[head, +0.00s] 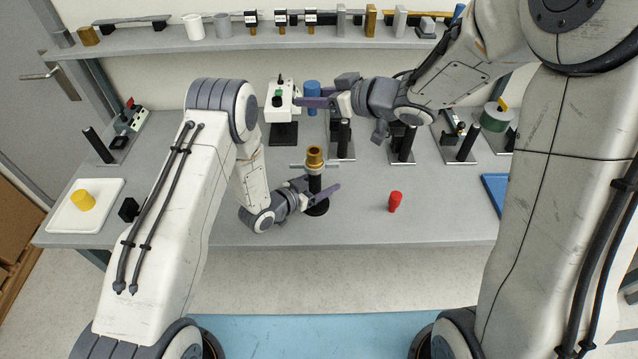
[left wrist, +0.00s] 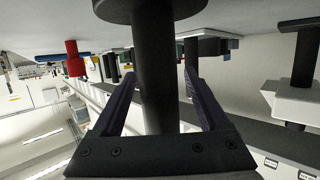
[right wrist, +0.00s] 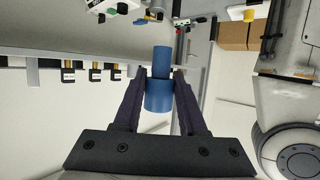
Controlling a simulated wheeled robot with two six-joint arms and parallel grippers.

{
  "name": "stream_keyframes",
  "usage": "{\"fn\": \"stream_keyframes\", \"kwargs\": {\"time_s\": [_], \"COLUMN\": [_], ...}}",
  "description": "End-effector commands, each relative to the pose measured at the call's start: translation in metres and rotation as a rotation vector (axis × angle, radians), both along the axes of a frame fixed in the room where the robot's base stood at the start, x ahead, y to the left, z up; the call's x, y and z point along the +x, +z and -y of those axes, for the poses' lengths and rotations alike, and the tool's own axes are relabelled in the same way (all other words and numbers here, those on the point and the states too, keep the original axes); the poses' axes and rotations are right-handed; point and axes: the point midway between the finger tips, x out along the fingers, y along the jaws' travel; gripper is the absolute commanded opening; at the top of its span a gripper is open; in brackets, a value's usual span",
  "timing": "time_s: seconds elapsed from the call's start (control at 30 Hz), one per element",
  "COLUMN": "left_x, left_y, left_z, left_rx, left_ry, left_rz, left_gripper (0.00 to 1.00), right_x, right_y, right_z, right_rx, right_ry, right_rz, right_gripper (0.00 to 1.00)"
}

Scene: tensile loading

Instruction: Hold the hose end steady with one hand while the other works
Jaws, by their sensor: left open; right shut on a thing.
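A black upright post (head: 315,182) on a round base stands near the front of the bench, with a brass fitting (head: 314,156) and a silver crossbar at its top. My left gripper (head: 322,190) is open, with its fingers either side of the post. In the left wrist view the post (left wrist: 153,75) runs between the two fingers (left wrist: 158,100), with gaps visible. My right gripper (head: 314,103) is shut on a blue stepped cylinder (head: 312,90), held above the bench farther back. It shows between the fingers in the right wrist view (right wrist: 158,97). I cannot tell which part is the hose end.
A red piece (head: 395,201) stands on the bench right of the post. A white tray (head: 60,218) holds a yellow cylinder (head: 82,200) at left. A white box device (head: 281,101) and several black posts stand behind. A shelf (head: 240,43) runs along the back.

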Motion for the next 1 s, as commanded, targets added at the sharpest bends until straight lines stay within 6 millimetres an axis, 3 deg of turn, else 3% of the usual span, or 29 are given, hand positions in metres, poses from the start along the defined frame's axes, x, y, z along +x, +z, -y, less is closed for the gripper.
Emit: {"fn": "stream_keyframes", "kwargs": {"time_s": [0.13,0.3,0.33,1.0], "left_x": [-0.0001,-0.0001,-0.0001,-0.0002], "left_y": [0.0,0.0,0.0,0.0002], "left_z": [-0.0002,-0.0004,-0.0004,-0.0008], "left_rx": [0.0,0.0,0.0,0.0], "left_ry": [0.0,0.0,0.0,0.0], "left_rz": [0.0,0.0,0.0,0.0], "left_gripper": [0.73,0.08,0.0,0.0], "right_x": [0.0001,0.0001,0.0001,0.0], "right_y": [0.0002,0.0002,0.0002,0.0002], "right_z": [-0.0001,-0.0002,-0.0002,-0.0004], "right_rx": [0.0,0.0,0.0,0.0], "right_ry": [0.0,0.0,0.0,0.0], "right_rz": [0.0,0.0,0.0,0.0], "right_gripper": [0.0,0.0,0.0,0.0]}}
